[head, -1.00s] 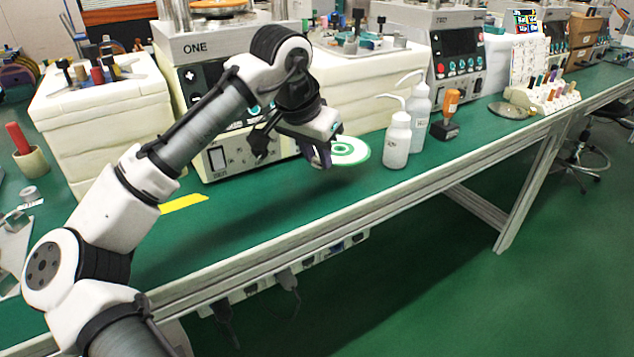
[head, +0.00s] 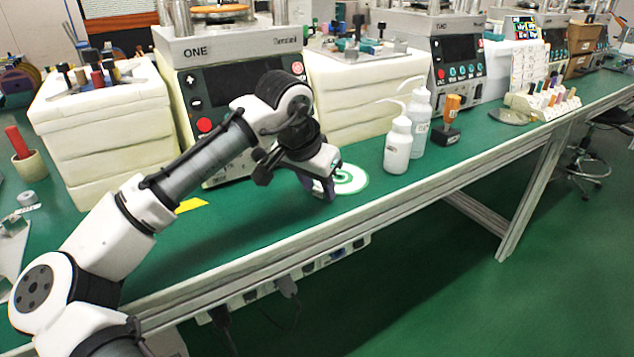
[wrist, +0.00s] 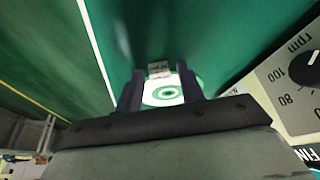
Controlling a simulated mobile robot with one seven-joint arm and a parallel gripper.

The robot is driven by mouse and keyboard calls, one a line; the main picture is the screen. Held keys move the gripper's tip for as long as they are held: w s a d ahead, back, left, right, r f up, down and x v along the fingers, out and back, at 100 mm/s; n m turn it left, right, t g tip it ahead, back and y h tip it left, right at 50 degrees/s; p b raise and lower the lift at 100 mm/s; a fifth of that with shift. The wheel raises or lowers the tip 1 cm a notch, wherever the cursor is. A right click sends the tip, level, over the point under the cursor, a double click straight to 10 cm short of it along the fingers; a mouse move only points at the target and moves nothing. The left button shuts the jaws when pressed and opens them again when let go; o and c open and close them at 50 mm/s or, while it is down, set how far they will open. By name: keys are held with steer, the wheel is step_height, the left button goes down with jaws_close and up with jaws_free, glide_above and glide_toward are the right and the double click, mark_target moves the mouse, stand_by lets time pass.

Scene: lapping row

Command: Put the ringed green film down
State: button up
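The ringed green film (head: 350,180) is a white disc with green rings. In the head view it appears to lie flat on the green bench top, just right of my fingertips. My gripper (head: 325,191) points down at the bench near its front edge. In the wrist view the film (wrist: 165,94) shows between and behind the two dark fingers of my gripper (wrist: 160,70). A small grey labelled tab (wrist: 160,68) sits between the fingertips, with a narrow gap on each side. The fingers look apart; part of the film is hidden behind them.
Two white wash bottles (head: 397,145) and an orange-topped stamp (head: 449,120) stand right of the film. Machine ONE (head: 205,100) stands behind my arm. A yellow strip (head: 191,205) lies on the bench. The front edge (head: 300,235) is close; bench between film and bottles is clear.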

steer(key=shift+o, duration=0.3)
steer(key=shift+r, duration=0.25)
steer(key=p+v, duration=0.2)
steer(key=v, duration=0.9)
steer(key=shift+s+r, duration=0.15)
steer(key=shift+r, duration=0.2)
